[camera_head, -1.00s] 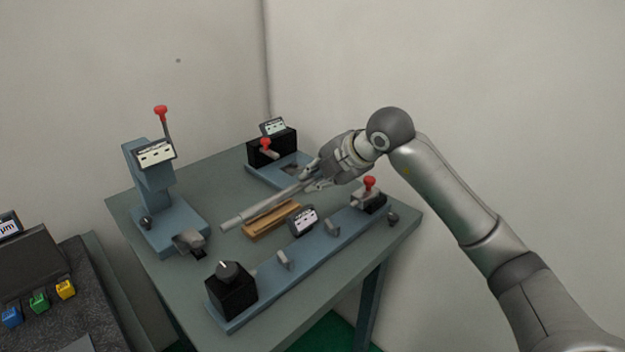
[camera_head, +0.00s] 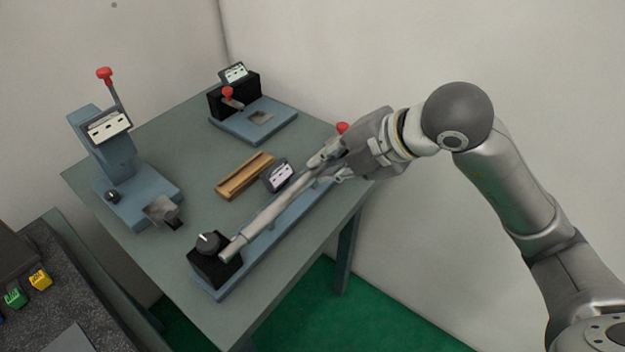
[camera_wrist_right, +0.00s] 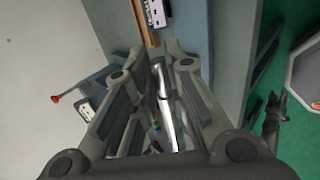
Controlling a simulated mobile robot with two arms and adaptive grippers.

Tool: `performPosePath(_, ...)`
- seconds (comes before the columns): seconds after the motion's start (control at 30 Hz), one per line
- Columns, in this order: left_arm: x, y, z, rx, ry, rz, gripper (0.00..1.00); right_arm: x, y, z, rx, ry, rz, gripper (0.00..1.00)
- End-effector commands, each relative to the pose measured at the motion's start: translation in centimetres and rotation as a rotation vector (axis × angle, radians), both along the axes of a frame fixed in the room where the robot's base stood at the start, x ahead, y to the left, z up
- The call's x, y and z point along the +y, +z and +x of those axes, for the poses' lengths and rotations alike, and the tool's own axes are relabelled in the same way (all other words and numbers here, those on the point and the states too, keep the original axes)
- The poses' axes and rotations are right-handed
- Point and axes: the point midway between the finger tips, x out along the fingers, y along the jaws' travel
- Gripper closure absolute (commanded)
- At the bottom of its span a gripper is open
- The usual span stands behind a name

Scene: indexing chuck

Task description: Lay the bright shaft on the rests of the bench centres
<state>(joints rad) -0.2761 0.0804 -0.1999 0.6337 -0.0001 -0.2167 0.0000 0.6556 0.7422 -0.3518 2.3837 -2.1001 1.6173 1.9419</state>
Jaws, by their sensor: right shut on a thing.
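The bright shaft (camera_head: 266,218) is a long grey rod held by one end in my right gripper (camera_head: 330,161), which is shut on it. It also shows between the fingers in the right wrist view (camera_wrist_right: 163,105). In the head view the shaft lies over the bench centres (camera_head: 262,245), a long blue base with a black knobbed block (camera_head: 213,262) at its near left end. The shaft's free end is in front of that block. The rests are hidden behind the shaft and gripper. I cannot tell whether the shaft touches them.
A wooden cradle (camera_head: 243,177) lies empty behind the bench centres. A blue lever press (camera_head: 116,165) stands at the left of the table, and a black-and-blue fixture (camera_head: 240,108) at the back. A small display (camera_head: 279,174) stands close behind the shaft. A red knob (camera_head: 342,127) shows beyond the gripper.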

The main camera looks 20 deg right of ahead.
Motion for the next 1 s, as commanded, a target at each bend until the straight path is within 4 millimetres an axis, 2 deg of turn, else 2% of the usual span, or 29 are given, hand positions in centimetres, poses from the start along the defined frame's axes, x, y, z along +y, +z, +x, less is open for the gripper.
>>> performPosePath(0.07, 0.0, 0.3, -0.2, 0.004, 0.0, 0.001, 0.6, 0.5, 0.3, -0.5, -0.001, 0.013, 0.005, 1.0)
performPosePath(0.17, 0.1, 0.5, -1.2, 0.017, 0.0, 0.002, 0.6, 0.5, -0.1, 0.2, 0.002, 0.017, 0.007, 1.0)
performPosePath(0.3, 0.2, 0.9, -3.3, 0.049, 0.0, 0.005, 0.6, -0.2, -1.3, 2.9, 0.004, 0.015, 0.007, 1.0)
performPosePath(0.43, 0.3, 1.4, -4.4, 0.065, 0.0, 0.006, 0.6, -0.8, -2.5, 5.6, 0.003, 0.015, 0.007, 1.0)
performPosePath(0.57, 0.2, 2.1, -4.2, 0.062, 0.0, 0.005, 0.6, -1.3, -3.7, 8.2, 0.001, 0.016, 0.008, 1.0)
performPosePath(0.7, 0.2, 2.5, -3.2, 0.047, 0.0, 0.004, 0.6, -1.7, -6.5, 10.2, 0.002, 0.016, 0.006, 1.0)
performPosePath(0.83, 0.1, 2.9, -2.0, 0.029, 0.0, 0.001, 0.6, -2.0, -8.2, 11.6, 0.001, 0.018, 0.006, 1.0)
performPosePath(1.0, 0.0, 3.0, -1.7, 0.025, 0.0, 0.001, 0.6, -2.1, -9.1, 12.3, -0.002, 0.019, 0.006, 1.0)
